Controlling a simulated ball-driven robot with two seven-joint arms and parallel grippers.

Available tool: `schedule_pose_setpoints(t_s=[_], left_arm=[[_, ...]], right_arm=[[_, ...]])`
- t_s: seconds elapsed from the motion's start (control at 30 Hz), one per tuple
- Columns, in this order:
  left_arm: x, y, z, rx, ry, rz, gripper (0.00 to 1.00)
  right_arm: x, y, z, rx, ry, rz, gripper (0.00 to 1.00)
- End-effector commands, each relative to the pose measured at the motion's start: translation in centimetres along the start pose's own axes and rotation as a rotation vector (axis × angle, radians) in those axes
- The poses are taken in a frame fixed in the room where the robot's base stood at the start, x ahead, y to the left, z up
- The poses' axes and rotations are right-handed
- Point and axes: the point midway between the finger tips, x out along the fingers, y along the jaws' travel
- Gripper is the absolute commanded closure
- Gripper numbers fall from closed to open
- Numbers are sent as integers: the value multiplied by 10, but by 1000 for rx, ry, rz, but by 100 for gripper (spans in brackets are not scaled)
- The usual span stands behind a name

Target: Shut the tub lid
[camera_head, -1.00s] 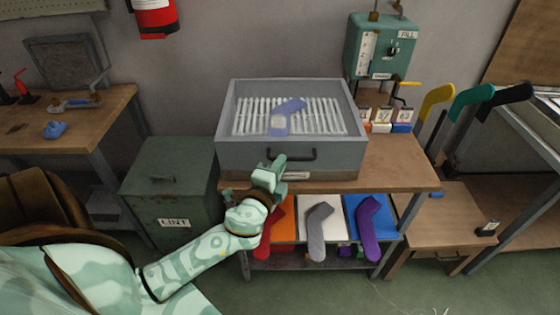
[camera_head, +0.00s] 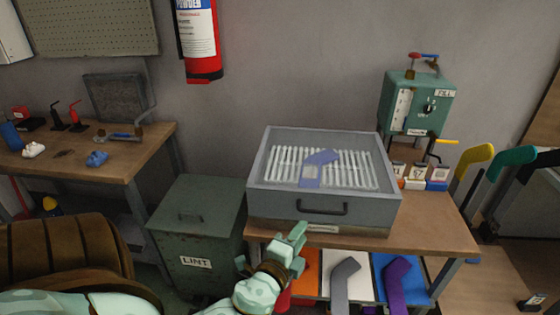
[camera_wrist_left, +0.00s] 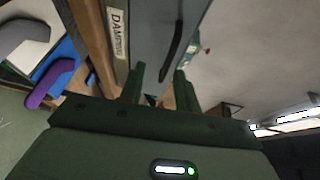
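The dampening tub (camera_head: 275,226) stands on the wooden bench. Its grey lid (camera_head: 270,203) has a see-through top and looks down flat on the low base, with no gap showing at the front. A dark bar handle (camera_head: 322,208) is on the lid's front; it shows close up in the wrist view (camera_wrist_left: 172,50). My right gripper is out of view.
A green lint bin (camera_head: 197,235) stands left of the bench. Small boxes (camera_head: 414,180) sit right of the tub. The bench's right front is clear.

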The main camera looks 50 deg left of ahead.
Motion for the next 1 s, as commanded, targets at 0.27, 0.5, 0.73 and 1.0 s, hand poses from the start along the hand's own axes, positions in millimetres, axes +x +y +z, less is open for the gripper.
schedule_pose_setpoints(t_s=[0.27,0.5,0.73,1.0], left_arm=[[-75,3,0,-2,-1,4,67],[-108,1,0,-1,-1,0,67],[-112,-1,0,-1,0,-3,67],[-112,-1,0,-1,0,-3,67]], right_arm=[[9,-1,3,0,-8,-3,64],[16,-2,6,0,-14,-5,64],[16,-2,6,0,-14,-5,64],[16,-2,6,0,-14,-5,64]])
